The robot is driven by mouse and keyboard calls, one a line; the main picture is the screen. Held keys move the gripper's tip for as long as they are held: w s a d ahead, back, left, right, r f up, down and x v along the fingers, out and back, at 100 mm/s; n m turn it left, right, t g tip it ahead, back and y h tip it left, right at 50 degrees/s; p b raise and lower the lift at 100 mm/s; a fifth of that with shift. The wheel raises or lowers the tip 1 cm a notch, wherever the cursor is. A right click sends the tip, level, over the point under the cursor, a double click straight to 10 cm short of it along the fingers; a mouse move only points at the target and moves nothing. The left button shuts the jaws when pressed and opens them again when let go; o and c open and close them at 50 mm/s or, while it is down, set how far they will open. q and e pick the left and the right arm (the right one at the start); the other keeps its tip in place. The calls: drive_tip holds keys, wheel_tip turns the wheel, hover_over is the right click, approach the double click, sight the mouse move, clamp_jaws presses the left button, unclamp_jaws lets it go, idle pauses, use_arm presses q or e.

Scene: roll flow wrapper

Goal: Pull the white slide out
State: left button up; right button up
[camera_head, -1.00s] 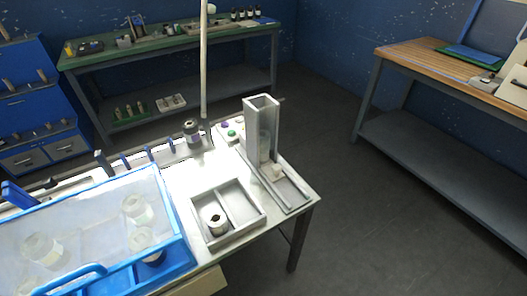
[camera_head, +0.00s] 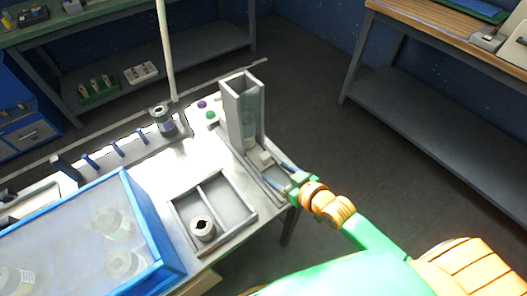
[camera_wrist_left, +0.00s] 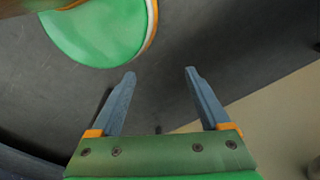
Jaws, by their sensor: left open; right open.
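The white slide (camera_head: 262,158) shows as a small pale block at the foot of the upright grey channel (camera_head: 242,112), at the inner end of a low grey track. My right gripper (camera_head: 278,176) is over the outer part of this track, with its dark fingers apart and pointing toward the slide. It looks empty, and a small gap seems to lie between its fingertips and the slide. My left gripper (camera_wrist_left: 160,76) is open and empty in the left wrist view, above the dark floor. It is not in the head view.
A grey two-part tray (camera_head: 228,209) with a metal roll (camera_head: 203,229) stands left of the track. A blue-framed clear cover (camera_head: 152,232) is at the lower left. Open floor lies to the right.

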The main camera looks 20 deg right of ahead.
sight(266, 156)
drive_tip(key=shift+w+d+r+t, duration=0.25)
drive_tip(key=shift+w+t, duration=0.05)
drive_tip(key=shift+w, duration=0.25)
drive_tip(key=shift+w+d+r+t, duration=0.2)
drive_tip(key=shift+w+r+t, duration=0.1)
drive_tip(key=shift+w, duration=0.25)
drive_tip(key=b+x, duration=0.1)
drive_tip(key=x, duration=0.6)
drive_tip(key=shift+a+b, duration=0.1)
drive_tip(key=shift+b, duration=0.2)
drive_tip(key=shift+s, duration=0.1)
clamp_jaws()
